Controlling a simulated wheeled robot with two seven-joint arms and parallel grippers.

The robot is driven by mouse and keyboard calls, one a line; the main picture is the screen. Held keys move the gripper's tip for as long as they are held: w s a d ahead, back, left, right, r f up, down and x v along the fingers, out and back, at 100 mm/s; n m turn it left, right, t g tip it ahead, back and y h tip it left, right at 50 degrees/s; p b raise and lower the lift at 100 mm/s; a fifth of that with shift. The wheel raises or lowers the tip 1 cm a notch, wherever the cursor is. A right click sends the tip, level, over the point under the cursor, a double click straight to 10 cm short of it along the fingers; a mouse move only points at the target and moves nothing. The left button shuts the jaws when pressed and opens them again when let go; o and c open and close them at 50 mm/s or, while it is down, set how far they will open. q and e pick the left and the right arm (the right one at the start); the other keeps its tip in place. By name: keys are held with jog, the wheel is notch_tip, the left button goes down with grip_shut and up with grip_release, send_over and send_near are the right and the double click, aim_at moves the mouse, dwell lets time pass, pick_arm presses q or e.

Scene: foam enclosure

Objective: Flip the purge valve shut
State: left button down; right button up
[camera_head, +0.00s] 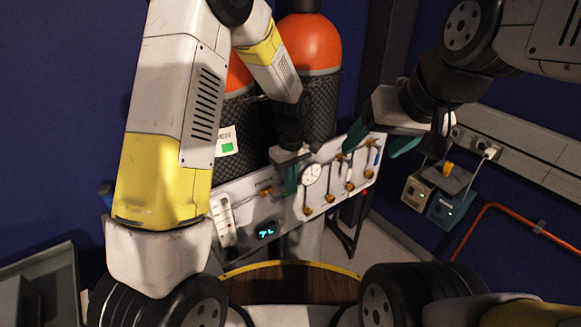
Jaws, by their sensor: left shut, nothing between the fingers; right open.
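A white panel (285,222) carries a row of brass valves, with one brass valve (307,211) below the round gauge (311,174) and others to its right. A brass fitting (265,191) sits left of the gauge. I cannot tell which one is the purge valve. My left gripper (290,188) is shut and empty, its teal fingers in front of the panel between that fitting and the gauge, hiding what lies behind. I cannot tell whether it touches anything. My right gripper (377,146) is open and empty near the panel's upper right end.
Orange-topped cylinders (308,45) in black mesh stand behind the panel. A lit display (266,232) and a white socket strip (223,218) are at its left. Small boxes (440,205) and an orange rail (490,210) are on the right. A grey case (45,270) is lower left.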

aim_at(294, 192)
pick_arm(q)
jog(key=shift+w+d+f+g+y, duration=0.2)
jog(key=shift+f+g+y, duration=0.25)
jog(key=shift+y, duration=0.15)
jog(key=shift+w+d+f+g+y, duration=0.1)
jog(key=shift+d+f+g+y, duration=0.1)
jog(key=shift+f+g+y, duration=0.3)
jog(key=shift+d+f, duration=0.1)
jog(key=shift+f, duration=1.05)
jog(key=shift+w, duration=0.1)
